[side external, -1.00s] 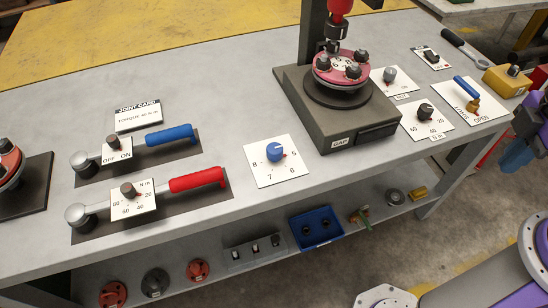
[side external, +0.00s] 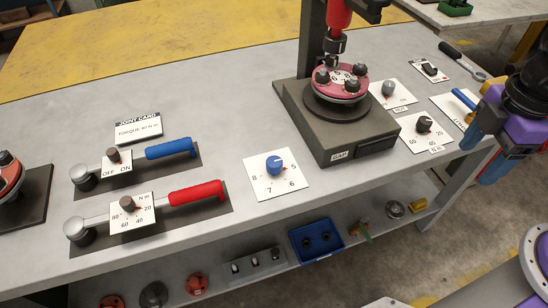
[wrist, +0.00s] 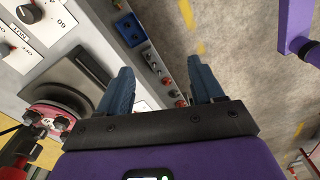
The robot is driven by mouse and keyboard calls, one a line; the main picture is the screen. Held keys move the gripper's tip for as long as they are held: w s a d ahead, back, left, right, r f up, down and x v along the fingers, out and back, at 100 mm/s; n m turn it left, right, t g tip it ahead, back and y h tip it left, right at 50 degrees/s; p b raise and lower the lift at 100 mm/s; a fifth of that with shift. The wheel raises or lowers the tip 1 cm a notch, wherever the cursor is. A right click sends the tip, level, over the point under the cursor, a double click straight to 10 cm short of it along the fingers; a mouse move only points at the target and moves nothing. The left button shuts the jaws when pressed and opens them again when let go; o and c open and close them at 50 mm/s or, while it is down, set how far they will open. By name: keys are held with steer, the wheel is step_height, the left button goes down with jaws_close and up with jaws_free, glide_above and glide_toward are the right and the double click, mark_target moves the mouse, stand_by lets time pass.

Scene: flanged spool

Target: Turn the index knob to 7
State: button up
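The index knob (side external: 274,161) is a blue round knob on a white card (side external: 262,192) marked 5, 6, 7 and 8. It sits near the front edge of the bench, left of the grey press base. A small red mark shows at its right side, near the 5. My gripper (side external: 484,150) is at the right end of the bench, well away from the knob. Its two blue fingers also show in the wrist view (wrist: 162,85), spread apart with nothing between them. I cannot make out the index knob in the wrist view.
A press with a red flanged spool (side external: 339,82) stands between my gripper and the index knob. Red-handled (side external: 196,193) and blue-handled (side external: 170,149) wrenches lie left of the knob. A Nm knob (side external: 424,124) and a blue lever (side external: 464,99) are near my gripper.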

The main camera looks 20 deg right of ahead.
steer(key=w+a+r+n, duration=0.2)
steer(key=w+a+n, duration=0.4)
steer(key=w+a, duration=0.9)
steer(key=n, duration=0.7)
glide_toward(274, 162)
step_height(274, 162, down, 9)
steer(key=shift+a+r, duration=0.1)
steer(key=shift+a, duration=0.05)
steer(key=c, duration=1.1)
